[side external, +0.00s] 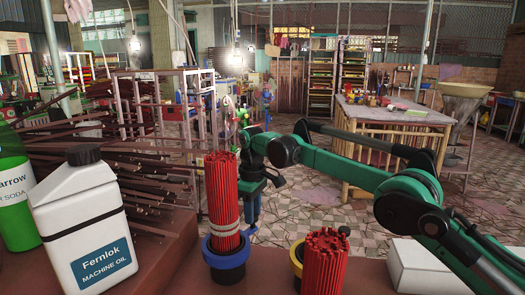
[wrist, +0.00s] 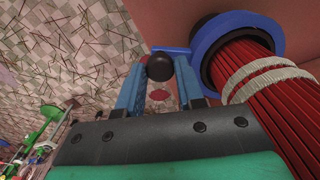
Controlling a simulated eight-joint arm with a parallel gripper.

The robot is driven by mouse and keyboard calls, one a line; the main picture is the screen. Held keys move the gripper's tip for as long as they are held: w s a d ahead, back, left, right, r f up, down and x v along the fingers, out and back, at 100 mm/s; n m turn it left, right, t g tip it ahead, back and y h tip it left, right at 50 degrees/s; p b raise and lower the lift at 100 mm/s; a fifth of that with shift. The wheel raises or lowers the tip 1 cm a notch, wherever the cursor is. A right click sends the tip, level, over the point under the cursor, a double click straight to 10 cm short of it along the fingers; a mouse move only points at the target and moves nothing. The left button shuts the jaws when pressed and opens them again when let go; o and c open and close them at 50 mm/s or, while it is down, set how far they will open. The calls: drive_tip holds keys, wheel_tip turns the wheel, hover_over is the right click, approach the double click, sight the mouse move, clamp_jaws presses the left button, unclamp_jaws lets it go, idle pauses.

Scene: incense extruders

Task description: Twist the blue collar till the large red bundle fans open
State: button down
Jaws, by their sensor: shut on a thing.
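The large red bundle (side external: 224,190) stands in the blue collar (side external: 226,259), with pale bands tied around it. Its sticks are close together and nearly upright. My gripper (side external: 250,228) points down just right of and behind the bundle. In the wrist view, a short blue handle (wrist: 176,50) sticks out from the collar (wrist: 207,33) and ends in a dark round knob (wrist: 159,68). My gripper's blue fingers (wrist: 159,76) are shut on this knob. The bundle (wrist: 262,92) passes close to the right of my gripper there. The knob is hidden in the side view.
A shorter red bundle (side external: 325,257) stands in a yellow collar (side external: 297,256) with its own dark knob (side external: 344,231). A white machine oil jug (side external: 85,215) and green bottle (side external: 13,185) stand left. A white box (side external: 425,268) lies right, beneath my arm.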

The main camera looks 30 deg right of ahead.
drive_tip(key=c, duration=0.5)
unclamp_jaws()
drive_tip(key=shift+c, duration=0.2)
drive_tip(key=c, duration=0.6)
drive_tip(key=shift+w+a+r+n+y, duration=0.15)
drive_tip(key=shift+n+y, duration=0.15)
drive_tip(key=shift+n, duration=0.3)
drive_tip(key=c, duration=0.3)
drive_tip(key=shift+w+a+r+n+t+y, duration=0.15)
drive_tip(key=shift+n+t+y, duration=0.1)
drive_tip(key=shift+n, duration=0.15)
drive_tip(key=shift+w+d+n+t+y, duration=0.15)
drive_tip(key=shift+n+t, duration=0.1)
drive_tip(key=shift+n, duration=0.15)
clamp_jaws()
drive_tip(key=s+d+r+n+t+y, duration=0.2)
drive_tip(key=s+d+r+n+y, duration=0.6)
drive_tip(key=n, duration=0.6)
drive_tip(key=w+a+f+h, duration=0.2)
drive_tip(key=w+a+f, duration=0.2)
drive_tip(key=f, duration=0.5)
drive_tip(key=shift+w+a, duration=0.25)
drive_tip(key=shift+a, duration=0.35)
